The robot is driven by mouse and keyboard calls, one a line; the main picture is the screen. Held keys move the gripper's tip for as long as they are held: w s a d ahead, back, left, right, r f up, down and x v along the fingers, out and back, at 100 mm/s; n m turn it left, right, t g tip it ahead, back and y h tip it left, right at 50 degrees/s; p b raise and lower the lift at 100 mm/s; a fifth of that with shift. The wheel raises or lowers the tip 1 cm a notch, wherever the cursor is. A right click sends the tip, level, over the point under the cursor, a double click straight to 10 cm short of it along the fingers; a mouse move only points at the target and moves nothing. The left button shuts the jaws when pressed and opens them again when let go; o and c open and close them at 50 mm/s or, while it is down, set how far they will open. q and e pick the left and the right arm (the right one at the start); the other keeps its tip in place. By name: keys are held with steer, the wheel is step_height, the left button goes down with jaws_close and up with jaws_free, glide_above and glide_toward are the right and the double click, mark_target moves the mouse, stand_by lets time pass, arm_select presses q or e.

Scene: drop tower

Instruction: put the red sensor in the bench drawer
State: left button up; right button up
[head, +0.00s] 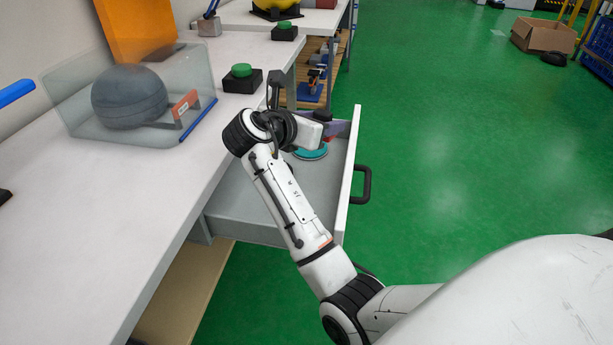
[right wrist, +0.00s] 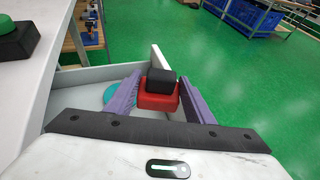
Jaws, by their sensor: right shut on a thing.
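My right gripper (head: 328,132) is over the open bench drawer (head: 347,190), near its far end. In the right wrist view my purple fingers (right wrist: 158,98) are on either side of the red sensor (right wrist: 158,102), which has a black block on top, and they are shut on it. My left gripper is not in view.
The white bench (head: 60,220) runs along the left. On it are a clear case (head: 85,125) with a grey ball and a black box with a green button (head: 242,80). The drawer's handle (head: 367,186) sticks out to the right.

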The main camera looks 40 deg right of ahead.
steer(key=b, duration=0.2)
glide_above(319, 182)
step_height(319, 182, down, 8)
steer(key=shift+f, duration=0.55)
step_height(319, 182, down, 5)
steer(key=shift+r+b, duration=0.1)
steer(key=shift+b, duration=1.1)
steer(key=o, duration=0.8)
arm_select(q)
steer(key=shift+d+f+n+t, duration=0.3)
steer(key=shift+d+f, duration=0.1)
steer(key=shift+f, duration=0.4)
arm_select(e)
steer(key=shift+o, duration=0.3)
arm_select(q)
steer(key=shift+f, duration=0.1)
